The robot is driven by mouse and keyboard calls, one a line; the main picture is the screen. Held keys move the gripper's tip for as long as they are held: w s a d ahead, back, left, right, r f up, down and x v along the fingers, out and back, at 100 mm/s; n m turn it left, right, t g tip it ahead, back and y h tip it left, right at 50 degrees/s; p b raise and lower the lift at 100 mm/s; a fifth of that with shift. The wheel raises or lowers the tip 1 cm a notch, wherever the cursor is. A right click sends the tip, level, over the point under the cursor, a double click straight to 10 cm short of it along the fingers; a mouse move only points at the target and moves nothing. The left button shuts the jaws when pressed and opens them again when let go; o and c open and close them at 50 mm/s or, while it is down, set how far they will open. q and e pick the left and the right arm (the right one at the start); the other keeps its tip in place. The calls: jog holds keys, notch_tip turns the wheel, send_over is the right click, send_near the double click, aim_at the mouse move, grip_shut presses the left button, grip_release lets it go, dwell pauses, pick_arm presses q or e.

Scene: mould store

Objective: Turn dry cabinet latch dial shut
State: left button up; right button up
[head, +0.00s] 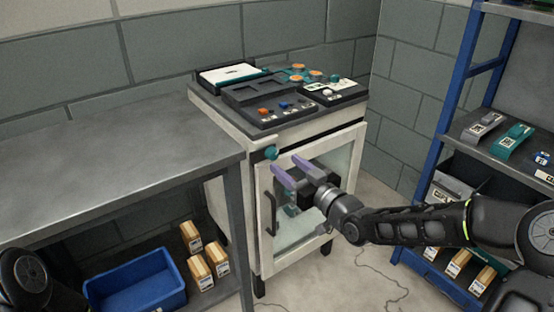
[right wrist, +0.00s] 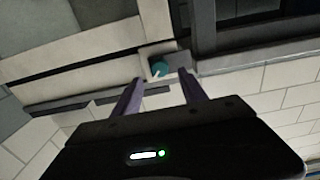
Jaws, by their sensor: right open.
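The dry cabinet (head: 250,180) is a cream cabinet with a glass-fronted door that looks closed and has a dark vertical handle (head: 270,213). Its latch dial (head: 271,153) is a round teal knob near the top left of the door. In the right wrist view the dial (right wrist: 158,69) shows a white pointer mark, on a small grey plate ahead of the fingers. My right gripper (head: 293,168) is open, its two purple fingers pointing at the dial from the right, apart from it. The fingers (right wrist: 158,92) are empty in the wrist view. My left gripper is not seen.
A grey workbench (head: 110,165) stands left of the cabinet, with a blue bin (head: 137,280) and several small boxes below. Trays with small parts (head: 285,92) lie on the cabinet top. A blue-framed shelf (head: 460,70) stands at the right.

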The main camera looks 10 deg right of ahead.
aim_at(275, 155)
jog(key=x, duration=0.5)
jog(key=shift+w, duration=0.1)
grip_shut()
dwell(0.4)
